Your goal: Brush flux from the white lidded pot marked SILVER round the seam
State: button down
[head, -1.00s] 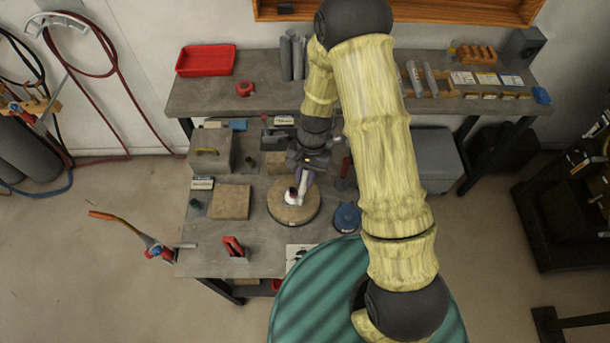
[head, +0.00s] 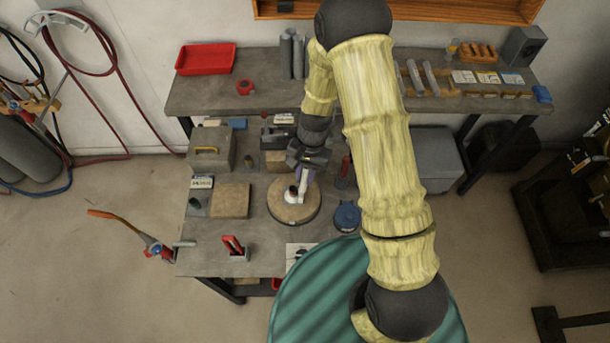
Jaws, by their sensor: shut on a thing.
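My gripper (head: 306,171) is over the round tan turntable (head: 293,213) on the low bench. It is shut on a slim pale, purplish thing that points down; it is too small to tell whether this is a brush. A small white piece with a dark red top (head: 292,191) stands on the turntable, right at the tip of the held thing. Whether they touch, and where the seam runs, I cannot tell. A white card with dark lettering (head: 202,182) lies at the bench's left; its words are unreadable. I cannot make out a white lidded pot marked SILVER.
A blue lidded pot (head: 347,216) stands right of the turntable. A tan block (head: 230,201), a dark green pot (head: 196,207) and a grey box (head: 211,152) are left. A red-handled tool (head: 234,247) stands in front. The bench's front left is mostly clear.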

jog(key=shift+w+d, duration=0.1)
jog(key=shift+w, duration=0.8)
jog(key=shift+s, duration=0.15)
jog(key=shift+s, duration=0.9)
jog(key=shift+w, duration=0.15)
jog(key=shift+w, duration=0.85)
jog(key=shift+s+f, duration=0.1)
jog(key=shift+s, duration=0.05)
